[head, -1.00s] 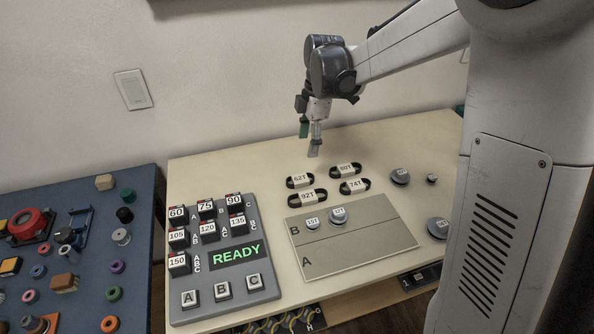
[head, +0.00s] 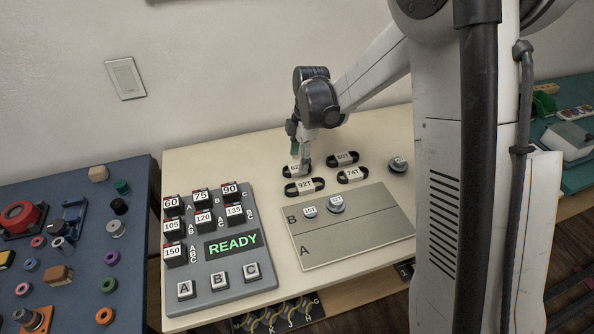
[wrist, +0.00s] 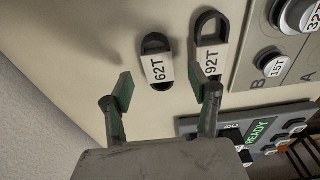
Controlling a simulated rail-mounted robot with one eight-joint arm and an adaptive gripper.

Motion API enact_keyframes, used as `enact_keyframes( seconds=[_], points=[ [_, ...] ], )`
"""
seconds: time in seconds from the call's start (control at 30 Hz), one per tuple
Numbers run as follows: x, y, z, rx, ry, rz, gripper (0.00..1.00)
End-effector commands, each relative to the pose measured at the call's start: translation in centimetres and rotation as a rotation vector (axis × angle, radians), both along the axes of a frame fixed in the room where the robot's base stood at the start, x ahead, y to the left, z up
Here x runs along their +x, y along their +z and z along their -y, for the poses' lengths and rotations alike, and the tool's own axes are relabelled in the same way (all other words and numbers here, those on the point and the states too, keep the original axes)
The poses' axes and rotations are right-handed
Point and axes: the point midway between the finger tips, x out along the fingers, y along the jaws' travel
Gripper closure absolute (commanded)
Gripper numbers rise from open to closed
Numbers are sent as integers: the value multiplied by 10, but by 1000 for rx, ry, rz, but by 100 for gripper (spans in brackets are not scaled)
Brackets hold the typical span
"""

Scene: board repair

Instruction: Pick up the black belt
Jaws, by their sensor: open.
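Several black belts with white tags lie flat on the pale table. The 62T belt (head: 293,170) is at the back left, partly hidden behind my gripper (head: 304,171). The 80T belt (head: 343,158), 92T belt (head: 304,186) and 74T belt (head: 352,175) lie around it. In the wrist view, my gripper (wrist: 164,93) is open and empty, with its two fingers spread. The 62T belt (wrist: 158,67) lies just beyond the gap between the fingertips, and the 92T belt (wrist: 212,62) is beyond the right finger. I see no contact with either belt.
A grey panel (head: 219,290) with labelled blocks reads READY. Another pulley (head: 397,164) sits at right. A blue board (head: 75,262) with parts is at left.

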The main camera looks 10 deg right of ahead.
Motion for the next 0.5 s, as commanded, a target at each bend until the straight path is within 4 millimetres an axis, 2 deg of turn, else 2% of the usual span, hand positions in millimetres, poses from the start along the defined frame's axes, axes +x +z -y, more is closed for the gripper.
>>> enact_keyframes(
  seconds=[0.1, 0.2, 0.43, 0.5],
  points=[
    [2, -20, -3, 0, 1, 0, 44],
    [1, -30, -5, 0, 1, 0, 44],
    [1, -32, -5, 0, 1, 0, 44],
    [1, -32, -5, 0, 0, 0, 51]
  ],
)
